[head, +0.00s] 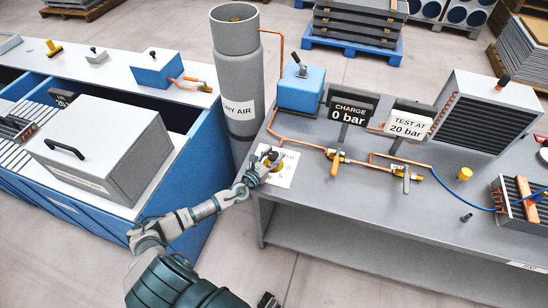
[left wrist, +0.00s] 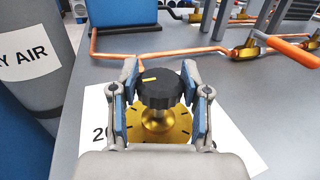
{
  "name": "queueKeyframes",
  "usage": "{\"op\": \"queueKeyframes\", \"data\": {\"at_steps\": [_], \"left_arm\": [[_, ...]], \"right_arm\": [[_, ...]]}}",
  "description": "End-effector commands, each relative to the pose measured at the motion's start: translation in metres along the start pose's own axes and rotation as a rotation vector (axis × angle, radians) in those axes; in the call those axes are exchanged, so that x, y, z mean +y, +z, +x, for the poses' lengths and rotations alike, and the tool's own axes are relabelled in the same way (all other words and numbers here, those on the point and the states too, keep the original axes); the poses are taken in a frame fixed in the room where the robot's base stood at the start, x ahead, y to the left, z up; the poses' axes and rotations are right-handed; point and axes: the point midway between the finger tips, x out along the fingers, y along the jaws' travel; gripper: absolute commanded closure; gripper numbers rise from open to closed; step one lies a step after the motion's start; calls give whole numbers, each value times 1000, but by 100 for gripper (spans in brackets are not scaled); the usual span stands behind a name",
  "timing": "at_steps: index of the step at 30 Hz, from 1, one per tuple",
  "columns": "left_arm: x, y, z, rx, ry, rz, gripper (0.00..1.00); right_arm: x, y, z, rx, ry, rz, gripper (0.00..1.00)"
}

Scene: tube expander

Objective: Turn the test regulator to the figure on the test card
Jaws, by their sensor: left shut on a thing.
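The test regulator (left wrist: 158,92) has a black ribbed knob with a yellow pointer mark on a brass base, set on a white dial sheet (left wrist: 95,103) on the grey bench. The mark points to the left in the left wrist view. My left gripper (head: 268,158) has its blue-padded fingers on both sides of the knob, shut on it; it also shows in the left wrist view (left wrist: 160,98). Most dial figures are hidden behind the gripper. The test card (head: 406,125) reads "TEST AT 20 bar".
A second card (head: 350,107) reads "CHARGE 0 bar". Copper pipes with orange-handled valves (head: 337,159) run along the bench behind the dial. A grey "DRY AIR" cylinder (head: 238,75) stands left of the bench. A blue box (head: 302,88) sits behind the dial.

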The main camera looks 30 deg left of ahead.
Motion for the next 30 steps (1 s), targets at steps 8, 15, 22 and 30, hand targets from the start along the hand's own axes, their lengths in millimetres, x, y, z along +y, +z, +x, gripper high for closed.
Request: {"op": "queueKeyframes", "data": {"at_steps": [8,15,22,30], "left_arm": [[1,1,0,0,3,0,44],[1,0,0,0,2,0,28],[0,0,-7,2,2,1,28],[1,-2,-61,6,0,2,28]], "right_arm": [[0,1,-1,-1,0,0,60],[0,1,0,-1,0,0,60],[0,2,0,-3,-1,0,60],[0,2,0,-2,-1,0,60]]}}
